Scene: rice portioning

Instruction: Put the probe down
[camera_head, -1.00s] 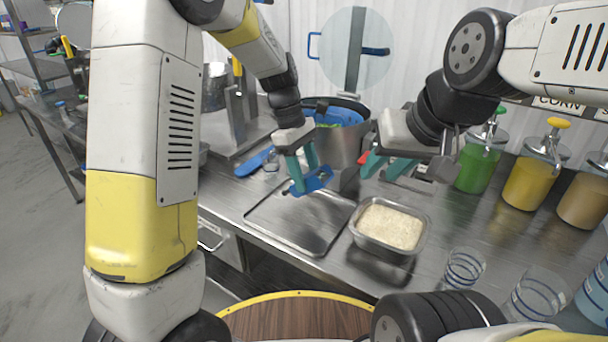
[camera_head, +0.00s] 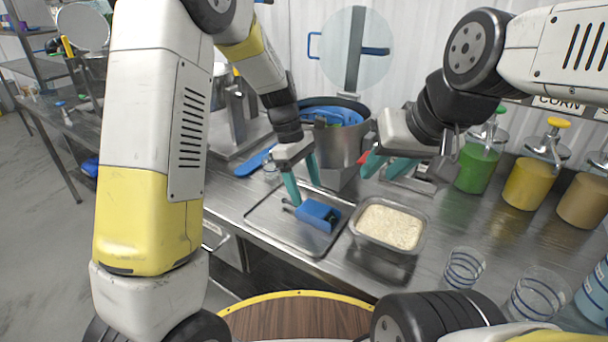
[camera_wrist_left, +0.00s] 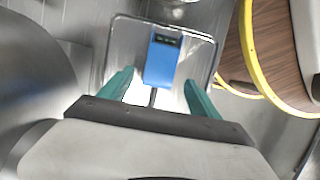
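The probe is a small blue device (camera_head: 318,215) with a dark display and a thin dark stem. It lies on the flat metal tray (camera_head: 268,228) on the counter. In the left wrist view the probe (camera_wrist_left: 161,62) is on the tray (camera_wrist_left: 205,50), its stem pointing toward the gripper. My left gripper (camera_head: 306,190) is open just above and behind the probe. In the left wrist view its teal fingers (camera_wrist_left: 157,90) are spread on either side, apart from the probe. My right gripper (camera_head: 384,168) has its fingers apart and holds nothing visible, behind the rice pan.
A metal pan of rice (camera_head: 354,236) stands right of the tray. A metal pot (camera_head: 340,150) with blue items is behind. Sauce dispensers (camera_head: 531,182) line the right side, and clear glasses (camera_head: 463,270) stand at the front right. A blue utensil (camera_head: 255,162) lies behind the tray.

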